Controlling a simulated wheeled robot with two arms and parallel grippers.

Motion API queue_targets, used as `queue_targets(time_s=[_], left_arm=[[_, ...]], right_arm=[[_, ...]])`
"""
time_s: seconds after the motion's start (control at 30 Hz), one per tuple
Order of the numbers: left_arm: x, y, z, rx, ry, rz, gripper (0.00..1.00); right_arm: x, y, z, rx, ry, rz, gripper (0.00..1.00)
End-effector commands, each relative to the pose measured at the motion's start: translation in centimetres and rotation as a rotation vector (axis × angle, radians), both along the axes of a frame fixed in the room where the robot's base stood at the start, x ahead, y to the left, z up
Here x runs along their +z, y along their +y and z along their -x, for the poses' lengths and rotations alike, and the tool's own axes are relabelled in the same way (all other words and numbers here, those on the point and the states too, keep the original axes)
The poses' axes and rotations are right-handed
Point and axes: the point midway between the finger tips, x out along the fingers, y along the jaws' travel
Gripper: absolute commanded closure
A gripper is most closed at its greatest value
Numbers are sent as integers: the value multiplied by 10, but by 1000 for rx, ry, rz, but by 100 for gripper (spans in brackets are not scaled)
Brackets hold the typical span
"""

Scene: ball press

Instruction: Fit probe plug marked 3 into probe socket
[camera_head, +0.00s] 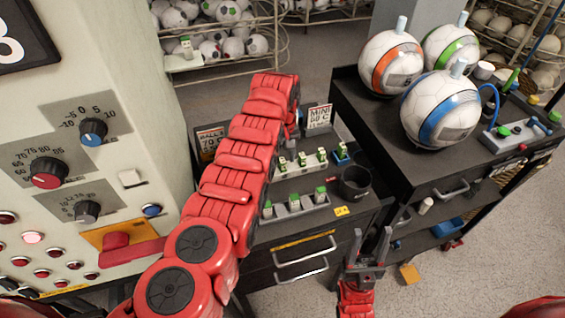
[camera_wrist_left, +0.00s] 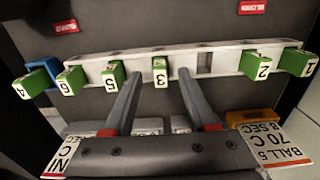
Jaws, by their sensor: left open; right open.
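The probe plug marked 3 (camera_wrist_left: 160,72) has a green body and a white numbered face. It stands in a pale rack (camera_wrist_left: 225,58) and shows between the fingertips of my left gripper (camera_wrist_left: 159,80). That gripper is open, with a gap on both sides of the plug. In the head view my red left arm hides most of that gripper. Plugs marked 5 (camera_wrist_left: 112,76), 6 (camera_wrist_left: 72,80), 2 (camera_wrist_left: 258,66) and 1 (camera_wrist_left: 298,62) share the rack. My right gripper (camera_head: 370,243) is open and empty in front of the drawers. I cannot identify the probe socket.
Plug 4 (camera_wrist_left: 38,80) sits in a blue holder beside the rack. A second rack (camera_head: 294,208) and a black cup (camera_head: 355,183) stand nearby. A dark cart (camera_head: 400,160) carries three balls and a grey device (camera_head: 515,136). A control panel (camera_head: 95,190) stands at the left.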

Motion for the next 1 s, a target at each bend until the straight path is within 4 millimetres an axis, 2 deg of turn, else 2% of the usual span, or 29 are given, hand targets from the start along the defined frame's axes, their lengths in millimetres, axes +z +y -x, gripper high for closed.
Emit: queue_targets(time_s=[0.03, 0.13, 0.37, 0.47, 0.7, 1.0], left_arm=[[-9, 2, 1, 3, 7, -1, 43], [-17, 1, 0, 2, 1, 0, 43], [-20, 1, 0, 2, 1, 0, 43], [-20, 1, 0, 2, 1, 0, 57], [-20, 1, 0, 1, 1, 0, 100], [-20, 1, 0, 1, 1, 0, 100]], right_arm=[[-3, 0, 0, 0, 1, 0, 49], [-3, 0, 0, 0, 1, 0, 49], [-3, 0, 0, 0, 1, 0, 49], [-3, 0, 0, 0, 1, 0, 49], [-3, 0, 0, 0, 1, 0, 49], [-3, 0, 0, 0, 1, 0, 49]])
